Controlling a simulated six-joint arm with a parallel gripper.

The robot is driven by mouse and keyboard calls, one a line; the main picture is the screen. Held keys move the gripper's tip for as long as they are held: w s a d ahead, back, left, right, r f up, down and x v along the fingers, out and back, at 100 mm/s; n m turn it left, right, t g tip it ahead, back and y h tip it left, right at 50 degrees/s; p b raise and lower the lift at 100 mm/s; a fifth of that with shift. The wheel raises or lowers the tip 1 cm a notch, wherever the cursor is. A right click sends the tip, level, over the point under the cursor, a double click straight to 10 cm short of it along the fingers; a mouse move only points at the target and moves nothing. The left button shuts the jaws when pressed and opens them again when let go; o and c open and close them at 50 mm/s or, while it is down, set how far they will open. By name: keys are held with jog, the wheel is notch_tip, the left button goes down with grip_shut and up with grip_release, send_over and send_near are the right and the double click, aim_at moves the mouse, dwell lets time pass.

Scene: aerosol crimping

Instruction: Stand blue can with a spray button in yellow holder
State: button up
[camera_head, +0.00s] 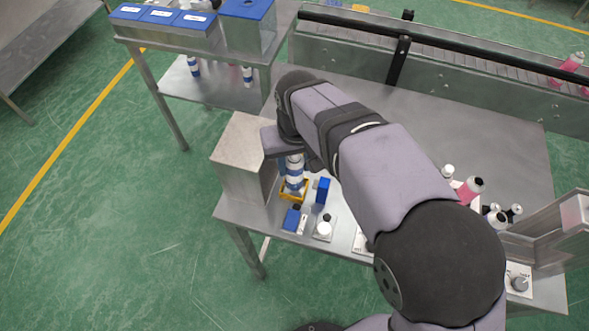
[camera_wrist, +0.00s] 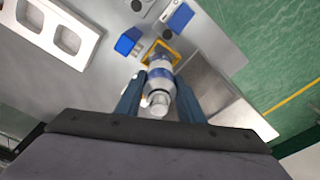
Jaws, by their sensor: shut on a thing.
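A blue and white can (camera_head: 294,174) is held upright in my gripper. In the wrist view the can (camera_wrist: 160,84) sits between the two blue-grey fingers of my gripper (camera_wrist: 161,95), with its pale top towards the camera. The yellow holder (camera_head: 291,194) is directly below the can, on the table near its left front edge. In the wrist view the yellow holder (camera_wrist: 160,50) shows around the can's far end. I cannot tell whether the can's base is inside the holder or just above it.
A metal box (camera_head: 240,158) stands just left of the holder. Blue blocks (camera_head: 322,190) and a white-capped item (camera_head: 323,229) stand close to its right. Pink bottles (camera_head: 469,188) stand farther right. A white tray with openings (camera_wrist: 62,27) lies on the table.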

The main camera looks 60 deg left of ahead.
aim_at(294, 173)
jog(key=shift+f+p, duration=0.6)
jog(key=shift+f, duration=1.25)
jog(key=shift+f, duration=0.1)
jog(key=o, duration=0.8)
jog(key=shift+f, duration=0.1)
jog(key=shift+o, duration=0.2)
jog(key=r+b, duration=0.1)
jog(key=r, duration=0.3)
jog(key=d+r, duration=0.1)
jog(key=r, duration=0.3)
jog(key=r+b, duration=0.1)
jog(key=r, duration=0.3)
jog(key=shift+s+d+r+b, duration=0.15)
jog(key=shift+s+d+b, duration=0.05)
jog(key=shift+b, duration=0.15)
jog(key=shift+w, duration=0.1)
